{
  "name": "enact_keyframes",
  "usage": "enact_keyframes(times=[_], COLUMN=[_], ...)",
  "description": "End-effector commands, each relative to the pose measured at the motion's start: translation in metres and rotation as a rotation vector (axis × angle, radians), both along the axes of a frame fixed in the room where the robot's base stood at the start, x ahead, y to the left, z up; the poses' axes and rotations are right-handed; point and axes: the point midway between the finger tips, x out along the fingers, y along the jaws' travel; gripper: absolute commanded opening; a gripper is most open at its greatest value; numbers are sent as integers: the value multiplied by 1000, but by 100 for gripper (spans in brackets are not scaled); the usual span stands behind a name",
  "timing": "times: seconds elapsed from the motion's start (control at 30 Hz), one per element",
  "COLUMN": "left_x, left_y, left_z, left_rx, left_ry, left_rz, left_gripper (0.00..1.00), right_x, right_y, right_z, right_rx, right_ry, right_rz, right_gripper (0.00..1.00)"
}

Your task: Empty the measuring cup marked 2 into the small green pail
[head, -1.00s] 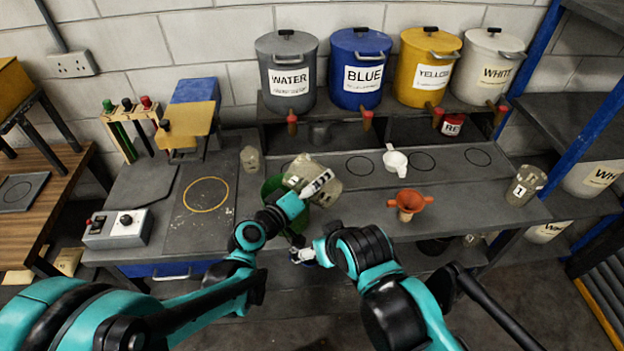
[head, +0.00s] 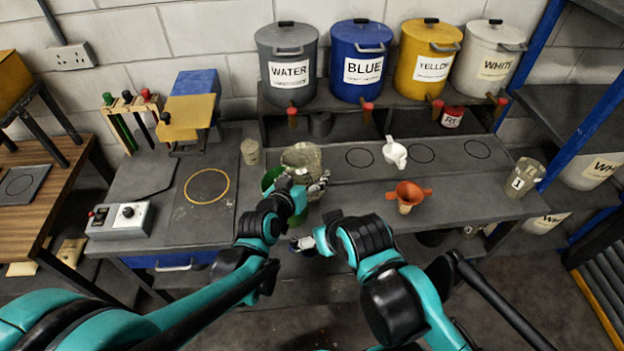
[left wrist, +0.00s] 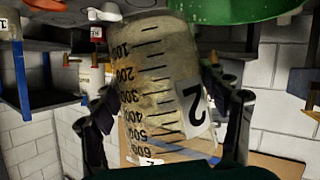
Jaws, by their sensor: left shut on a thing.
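The measuring cup marked 2 (head: 302,157) is clear with a greyish tint. In the left wrist view the cup (left wrist: 150,75) fills the middle, with its scale and a white label 2 facing the camera. My left gripper (head: 311,184) is shut on the cup, one finger on each side in the left wrist view (left wrist: 168,110). The small green pail (head: 269,179) stands just left of and below the cup, partly hidden by my left arm; its green side (left wrist: 240,10) also shows close to the cup. The cup's contents are unclear. My right gripper (head: 304,244) is low in front of the bench, its jaws unclear.
A cup marked 1 (head: 524,178) stands at the bench's right end. A small container (head: 250,151) is left of the pail. Labelled tanks (head: 364,70) line the shelf behind.

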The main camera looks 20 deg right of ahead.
Motion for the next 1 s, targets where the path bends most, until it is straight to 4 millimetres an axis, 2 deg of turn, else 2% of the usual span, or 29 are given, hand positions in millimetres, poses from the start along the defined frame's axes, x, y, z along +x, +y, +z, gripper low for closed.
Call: enact_keyframes(times=[0.47, 1.0], left_x=[-37, -38], left_y=[9, 11], left_z=[20, 20], left_rx=[179, 193], left_ry=[-142, -153], left_rz=[-3, 0], left_gripper=[28, 28], right_x=[0, 0], right_y=[0, 0], right_z=[17, 16], right_rx=[0, 0], right_ry=[0, 0], right_rz=[0, 0], right_gripper=[100, 100])
